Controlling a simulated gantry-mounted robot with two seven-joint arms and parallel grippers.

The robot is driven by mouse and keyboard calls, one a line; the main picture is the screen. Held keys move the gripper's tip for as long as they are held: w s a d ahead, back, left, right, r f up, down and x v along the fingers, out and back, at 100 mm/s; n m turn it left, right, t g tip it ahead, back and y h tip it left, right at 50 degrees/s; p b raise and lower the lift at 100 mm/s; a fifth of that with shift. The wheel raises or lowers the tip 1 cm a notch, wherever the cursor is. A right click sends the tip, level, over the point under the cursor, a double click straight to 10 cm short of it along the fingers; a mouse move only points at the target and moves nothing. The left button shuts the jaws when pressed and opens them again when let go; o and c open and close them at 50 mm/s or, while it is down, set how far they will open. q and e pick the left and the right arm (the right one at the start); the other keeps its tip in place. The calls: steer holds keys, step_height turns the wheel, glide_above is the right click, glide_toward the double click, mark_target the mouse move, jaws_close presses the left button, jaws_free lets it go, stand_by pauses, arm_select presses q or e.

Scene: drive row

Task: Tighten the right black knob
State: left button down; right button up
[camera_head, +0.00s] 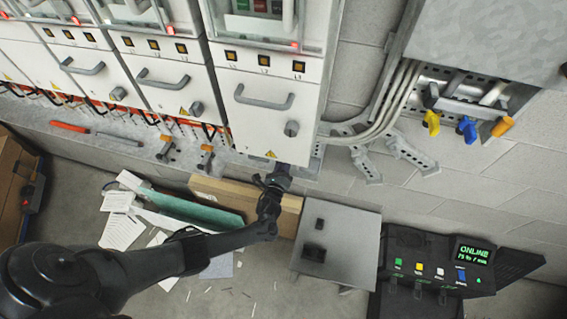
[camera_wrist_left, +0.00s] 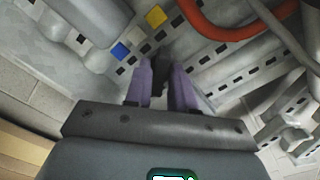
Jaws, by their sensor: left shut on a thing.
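My left gripper (camera_head: 279,172) reaches up to the lower edge of the rightmost white cabinet (camera_head: 262,115) in the head view. In the left wrist view its two purple fingers (camera_wrist_left: 161,74) point up and are shut on a small black knob (camera_wrist_left: 160,62), which is partly hidden between them. Behind it is a perforated grey rail. In the head view the cabinet edge and the gripper hide this knob. A grey knob (camera_head: 291,128) sits on the cabinet's front, above and apart from the gripper. My right gripper is not in view.
A yellow block (camera_wrist_left: 156,16) and a blue block (camera_wrist_left: 120,51) sit on the rail, with an orange cable (camera_wrist_left: 215,28) to the right. A cardboard box (camera_head: 225,193), a grey box (camera_head: 338,245) and a black console (camera_head: 430,265) stand below the cabinets.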

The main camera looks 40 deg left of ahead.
arm_select(q)
steer(key=c, duration=1.1)
jaws_free()
steer(key=shift+c, duration=0.2)
steer(key=shift+s, duration=0.1)
steer(key=p+v, duration=0.2)
steer(key=v, duration=0.8)
steer(key=shift+s, duration=0.25)
steer(key=shift+d, duration=0.15)
